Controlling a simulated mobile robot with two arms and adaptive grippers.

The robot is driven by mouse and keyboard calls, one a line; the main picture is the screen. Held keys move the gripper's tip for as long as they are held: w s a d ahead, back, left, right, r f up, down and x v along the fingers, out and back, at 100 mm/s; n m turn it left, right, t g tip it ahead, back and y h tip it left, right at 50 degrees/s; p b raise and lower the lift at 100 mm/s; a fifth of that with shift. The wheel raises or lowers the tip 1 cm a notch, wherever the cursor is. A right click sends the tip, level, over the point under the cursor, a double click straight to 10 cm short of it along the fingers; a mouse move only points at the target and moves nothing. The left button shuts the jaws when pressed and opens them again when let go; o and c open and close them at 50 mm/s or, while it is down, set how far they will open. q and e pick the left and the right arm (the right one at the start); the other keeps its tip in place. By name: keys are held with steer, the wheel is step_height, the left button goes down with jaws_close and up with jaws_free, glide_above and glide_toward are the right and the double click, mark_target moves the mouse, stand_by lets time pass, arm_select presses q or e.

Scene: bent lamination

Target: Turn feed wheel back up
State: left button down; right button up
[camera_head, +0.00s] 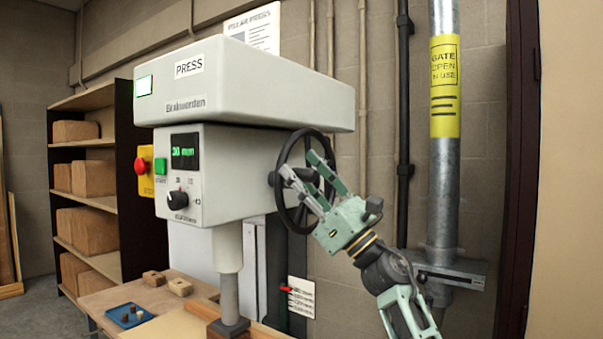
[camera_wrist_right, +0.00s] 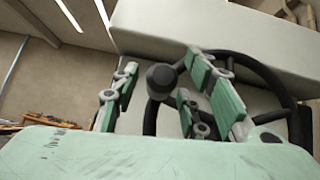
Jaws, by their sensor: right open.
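The feed wheel (camera_head: 284,196) is a black ring on the right side of the grey press head (camera_head: 220,150). In the right wrist view the wheel rim (camera_wrist_right: 283,88) shows at the right, with a dark round knob (camera_wrist_right: 161,78) on it. My right gripper (camera_head: 305,172) is at the wheel, its green fingers spread in front of the rim. In the wrist view the open fingers (camera_wrist_right: 160,95) stand on both sides of the knob; I cannot tell whether they touch it. The press display (camera_head: 185,152) glows green and seems to read 30 mm. My left gripper is not in view.
The press column (camera_head: 229,260) comes down onto a workpiece on the wooden table (camera_head: 100,300). A blue tray (camera_head: 127,316) and small wooden blocks (camera_head: 180,287) lie there. A metal post (camera_head: 445,120) with a yellow sign stands right of my arm. Shelves (camera_head: 95,145) stand behind left.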

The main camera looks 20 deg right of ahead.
steer(key=shift+c, duration=0.6)
steer(key=c, duration=0.6)
jaws_close()
steer(key=shift+r, duration=0.1)
